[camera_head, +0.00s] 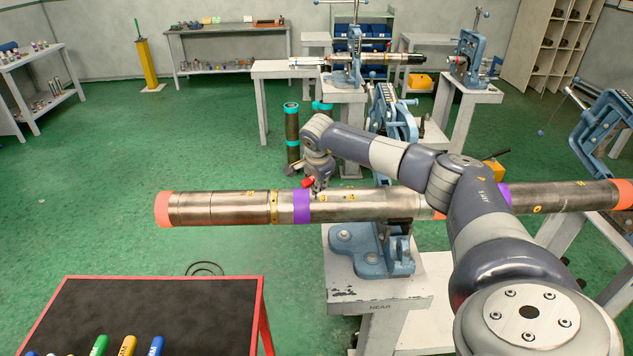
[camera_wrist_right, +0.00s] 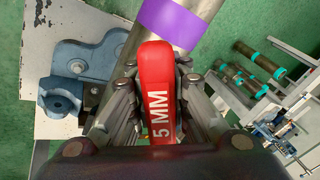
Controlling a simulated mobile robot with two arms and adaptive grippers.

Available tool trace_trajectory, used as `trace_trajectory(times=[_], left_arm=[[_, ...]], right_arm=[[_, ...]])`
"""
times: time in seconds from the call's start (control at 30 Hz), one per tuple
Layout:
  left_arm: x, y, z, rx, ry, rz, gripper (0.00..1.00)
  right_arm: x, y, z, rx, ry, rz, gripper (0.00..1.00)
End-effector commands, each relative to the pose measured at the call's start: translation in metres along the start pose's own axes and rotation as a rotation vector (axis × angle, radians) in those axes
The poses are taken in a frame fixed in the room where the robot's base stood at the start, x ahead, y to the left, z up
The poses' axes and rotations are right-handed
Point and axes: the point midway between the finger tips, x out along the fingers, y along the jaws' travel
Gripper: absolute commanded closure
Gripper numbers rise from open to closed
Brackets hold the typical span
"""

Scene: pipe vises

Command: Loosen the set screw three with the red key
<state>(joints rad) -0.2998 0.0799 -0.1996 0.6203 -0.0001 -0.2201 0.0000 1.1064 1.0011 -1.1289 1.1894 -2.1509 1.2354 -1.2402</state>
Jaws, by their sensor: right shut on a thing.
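The red key (camera_head: 307,182) has a handle marked 5 MM, which fills the middle of the right wrist view (camera_wrist_right: 157,88). My right gripper (camera_head: 317,183) is shut on this handle, with a finger on each side. It is just above the steel pipe (camera_head: 230,207), beside the purple band (camera_head: 301,206). Yellow labels, one seeming to read 3 (camera_head: 323,198) and one 4 (camera_head: 351,197), mark the pipe right of the band. The set screws are too small to make out. I cannot tell whether the key's tip sits in one. My left gripper is not in view.
A blue vise (camera_head: 370,250) stands under the pipe on a white stand (camera_head: 375,290) marked NEAR. More vises and benches stand behind. Green floor is free at left.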

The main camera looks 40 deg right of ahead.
Motion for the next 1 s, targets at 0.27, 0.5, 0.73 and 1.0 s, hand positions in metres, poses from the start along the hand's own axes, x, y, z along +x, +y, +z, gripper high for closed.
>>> trace_trajectory(times=[0.27,0.5,0.73,1.0], left_arm=[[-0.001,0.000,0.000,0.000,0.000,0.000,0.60],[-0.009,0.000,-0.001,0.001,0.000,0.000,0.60],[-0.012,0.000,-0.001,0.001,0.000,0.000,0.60],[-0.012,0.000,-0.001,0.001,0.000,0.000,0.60]], right_arm=[[0.002,0.002,0.000,-0.027,0.001,0.004,1.00],[0.001,0.001,0.000,-0.323,0.002,0.005,1.00],[0.002,0.002,0.000,-0.516,0.001,0.005,1.00],[0.002,0.002,0.000,-0.524,0.000,0.005,1.00]])
